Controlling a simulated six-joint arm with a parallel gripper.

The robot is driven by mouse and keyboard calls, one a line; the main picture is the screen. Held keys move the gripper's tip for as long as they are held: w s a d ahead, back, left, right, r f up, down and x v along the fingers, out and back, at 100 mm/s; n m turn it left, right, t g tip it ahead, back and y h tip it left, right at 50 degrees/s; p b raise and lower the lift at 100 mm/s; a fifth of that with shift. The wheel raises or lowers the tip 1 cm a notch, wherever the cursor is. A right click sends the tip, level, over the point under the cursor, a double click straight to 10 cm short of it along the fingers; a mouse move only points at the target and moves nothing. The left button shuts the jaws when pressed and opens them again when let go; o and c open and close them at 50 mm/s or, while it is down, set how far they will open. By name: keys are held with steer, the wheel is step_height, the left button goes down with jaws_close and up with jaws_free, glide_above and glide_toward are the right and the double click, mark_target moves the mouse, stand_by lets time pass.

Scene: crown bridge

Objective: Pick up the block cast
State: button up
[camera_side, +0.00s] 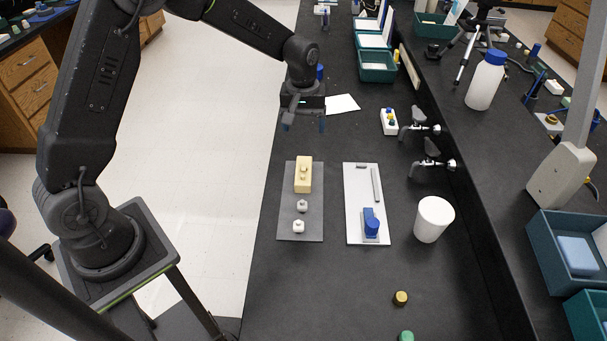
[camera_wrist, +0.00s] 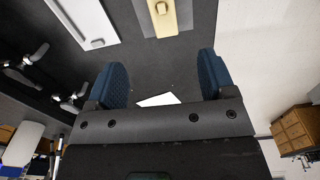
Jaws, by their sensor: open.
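The block cast (camera_side: 303,174) is a cream-yellow block with small tooth-like stubs on top, lying at the far end of a grey mat (camera_side: 287,212). Part of it also shows at the top of the wrist view (camera_wrist: 171,26). My gripper (camera_side: 303,126) is above the bench, beyond the far end of the mat and apart from the block. Its two blue fingers stand wide apart in the wrist view (camera_wrist: 162,68), with nothing between them. Two small white crowns (camera_side: 302,206) (camera_side: 298,227) sit on the mat nearer the camera.
A white tray (camera_side: 354,205) with a blue piece (camera_side: 371,224) and a grey bar lies right of the mat. A white cup (camera_side: 434,220) and metal clamps (camera_side: 430,165) stand further right. White paper (camera_side: 343,103) lies beyond.

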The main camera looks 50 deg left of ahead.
step_height(320, 180, down, 2)
glide_above(304, 170)
steer(key=f, duration=0.8)
steer(key=shift+w+a+f, duration=0.1)
steer(key=shift+w+f, duration=0.15)
steer(key=shift+f, duration=0.1)
steer(key=f, duration=0.4)
steer(key=shift+s, duration=0.4)
steer(key=shift+f, duration=0.6)
steer(key=shift+c, duration=0.2)
steer(key=c, duration=1.1)
steer(key=shift+w, duration=0.1)
steer(key=shift+r, duration=0.15)
